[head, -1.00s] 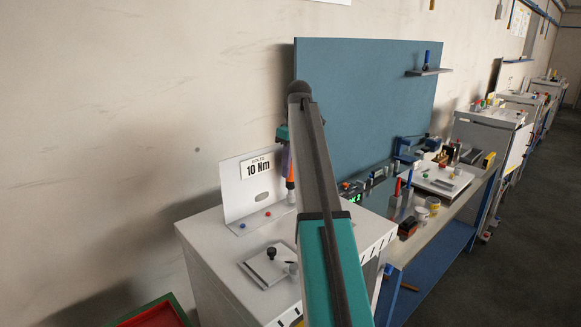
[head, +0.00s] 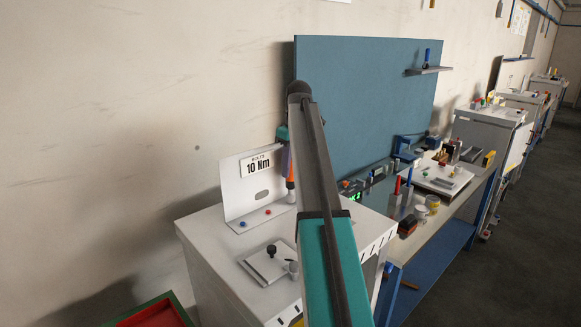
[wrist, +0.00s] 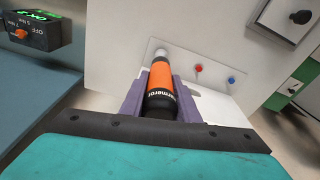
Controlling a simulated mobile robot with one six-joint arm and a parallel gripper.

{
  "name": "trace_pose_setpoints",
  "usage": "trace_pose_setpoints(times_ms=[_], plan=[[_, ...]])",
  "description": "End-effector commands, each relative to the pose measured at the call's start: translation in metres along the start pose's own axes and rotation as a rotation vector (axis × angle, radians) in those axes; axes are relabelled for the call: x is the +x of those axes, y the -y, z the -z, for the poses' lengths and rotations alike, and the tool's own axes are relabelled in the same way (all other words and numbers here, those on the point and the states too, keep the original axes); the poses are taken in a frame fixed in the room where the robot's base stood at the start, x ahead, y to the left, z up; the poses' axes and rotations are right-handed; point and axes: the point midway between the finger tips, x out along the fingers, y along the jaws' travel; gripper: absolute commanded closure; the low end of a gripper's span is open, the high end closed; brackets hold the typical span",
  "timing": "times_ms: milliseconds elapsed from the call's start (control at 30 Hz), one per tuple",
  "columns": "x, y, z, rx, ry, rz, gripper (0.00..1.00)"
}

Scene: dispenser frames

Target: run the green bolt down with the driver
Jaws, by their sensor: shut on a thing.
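My gripper (wrist: 160,88) is shut on the driver (wrist: 162,84), which has an orange and black body, its dark base toward me. Its grey metal end (wrist: 160,54) points at the white bracket (head: 237,191). In the head view the driver (head: 290,184) shows beside my arm, upright at the bracket's right end. The green bolt is not visible in either view; I cannot tell whether the driver touches it. A red bolt (wrist: 198,68) and a blue bolt (wrist: 231,80) stand in a row beside the driver's end on the bracket.
The bracket, with its 10 Nm sign (head: 256,166), stands on a white cabinet (head: 210,239). A plate with a black knob (head: 271,250) lies in front. A box with green digits (wrist: 38,33) is at the left. A cluttered bench and blue panel (head: 370,95) are to the right.

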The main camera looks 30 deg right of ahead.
Motion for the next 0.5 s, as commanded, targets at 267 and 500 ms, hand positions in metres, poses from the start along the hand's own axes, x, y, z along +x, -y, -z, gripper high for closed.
trace_pose_setpoints(times_ms=[267, 500], plan=[[0.0025, 0.0001, -0.0004, 0.0, 0.0, 0.0, 1.0], [0.0049, 0.0002, -0.0009, 0.0, 0.001, 0.001, 1.0]])
